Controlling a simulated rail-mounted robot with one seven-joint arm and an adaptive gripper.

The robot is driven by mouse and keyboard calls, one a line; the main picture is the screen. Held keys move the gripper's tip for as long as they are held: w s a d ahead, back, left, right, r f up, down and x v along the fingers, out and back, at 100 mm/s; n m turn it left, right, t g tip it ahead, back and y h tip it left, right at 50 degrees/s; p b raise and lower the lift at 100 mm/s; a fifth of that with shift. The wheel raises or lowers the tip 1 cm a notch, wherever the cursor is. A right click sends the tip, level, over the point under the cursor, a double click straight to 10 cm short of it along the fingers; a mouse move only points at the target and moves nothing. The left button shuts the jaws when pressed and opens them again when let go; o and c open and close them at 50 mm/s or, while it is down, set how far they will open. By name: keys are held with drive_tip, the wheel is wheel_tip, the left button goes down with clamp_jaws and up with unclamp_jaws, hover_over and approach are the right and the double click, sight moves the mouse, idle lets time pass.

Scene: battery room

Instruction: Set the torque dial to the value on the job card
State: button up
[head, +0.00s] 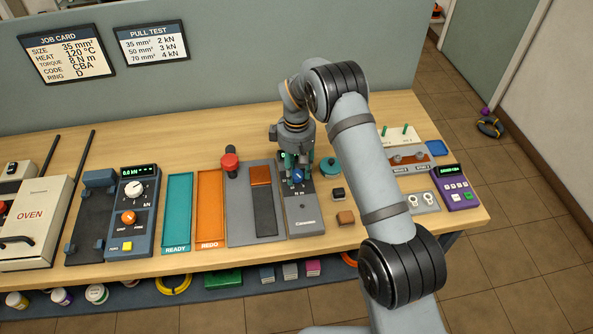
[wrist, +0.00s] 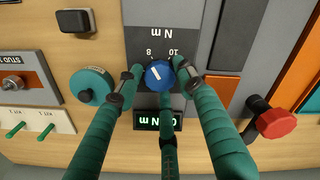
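The job card (head: 66,53) on the back wall reads torque 8 N m. The torque dial is a blue round knob (wrist: 160,74) with a slanted white mark, on a grey unit (head: 301,214). In the wrist view the printed 8 and 10 show beside it, upside down. My gripper (head: 297,177) reaches down over the dial. In the wrist view its green fingers (wrist: 160,76) surround the knob and appear closed against it. The lit green display (wrist: 157,120) shows upside down, ending in 0 N m; a finger hides part of it.
A red mushroom knob (head: 230,162) stands left of the unit. The READY tray (head: 177,207) and REDO tray (head: 209,205) lie further left.

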sight(296, 174)
drive_tip(key=shift+o, duration=1.2)
wheel_tip(296, 174, up, 12)
wheel_tip(296, 174, down, 12)
drive_tip(key=shift+r, duration=0.2)
drive_tip(key=shift+f+n+p, duration=0.15)
drive_tip(key=shift+n+p, duration=0.45)
drive_tip(key=shift+p, duration=0.1)
drive_tip(key=shift+f+b, duration=0.15)
drive_tip(key=shift+b, duration=0.2)
